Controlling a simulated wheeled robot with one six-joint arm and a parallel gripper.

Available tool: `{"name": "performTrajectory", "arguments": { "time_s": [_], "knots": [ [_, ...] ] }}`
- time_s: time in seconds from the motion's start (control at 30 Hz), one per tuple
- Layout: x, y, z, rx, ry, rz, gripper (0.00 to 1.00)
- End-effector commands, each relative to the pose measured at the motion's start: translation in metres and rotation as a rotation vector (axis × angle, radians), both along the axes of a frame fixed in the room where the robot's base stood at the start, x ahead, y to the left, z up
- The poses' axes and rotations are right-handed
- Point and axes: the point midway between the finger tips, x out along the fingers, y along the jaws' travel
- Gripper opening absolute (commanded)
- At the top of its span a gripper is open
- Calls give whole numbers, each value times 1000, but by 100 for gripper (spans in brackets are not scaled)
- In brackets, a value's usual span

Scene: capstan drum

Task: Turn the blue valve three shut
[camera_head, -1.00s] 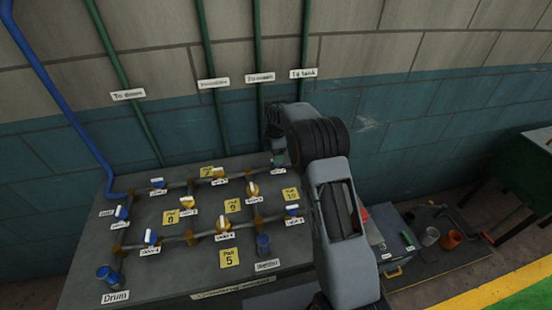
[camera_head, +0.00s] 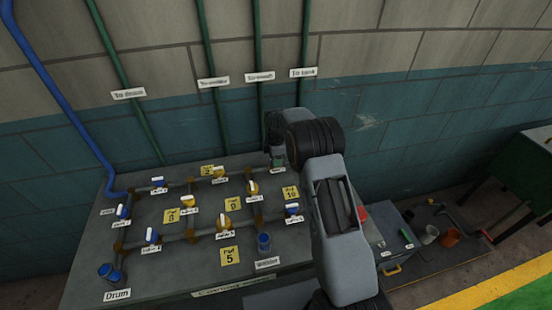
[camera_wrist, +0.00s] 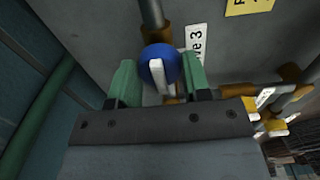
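The blue valve three (camera_wrist: 156,52) shows in the wrist view as a round blue knob with a white bar handle (camera_wrist: 161,76). Its label (camera_wrist: 195,48), partly cut by the view of my finger, reads "...ve 3". My gripper (camera_wrist: 160,64) has its two green fingers spread, one on each side of the knob. The white bar stands between them with a gap on both sides; whether the fingers touch the blue knob I cannot tell. In the head view my gripper (camera_head: 277,158) is over the back right of the board and hides most of this valve.
The grey board (camera_head: 190,265) carries several other blue and yellow valves on pipes, with yellow plates. The wall with green pipes (camera_head: 258,50) rises right behind. A grey box (camera_head: 392,240) stands right of the board.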

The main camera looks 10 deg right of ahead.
Motion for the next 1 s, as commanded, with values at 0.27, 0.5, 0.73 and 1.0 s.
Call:
{"name": "performTrajectory", "arguments": {
  "time_s": [0.27, 0.5, 0.73, 1.0],
  "knots": [
    [0, 0, 0, 0, 0, 0, 20],
    [0, 0, -1, 0, -1, -43, 20],
    [0, 0, -1, 0, -1, -191, 20],
    [0, 0, -2, 0, -1, -446, 20]
  ]
}}
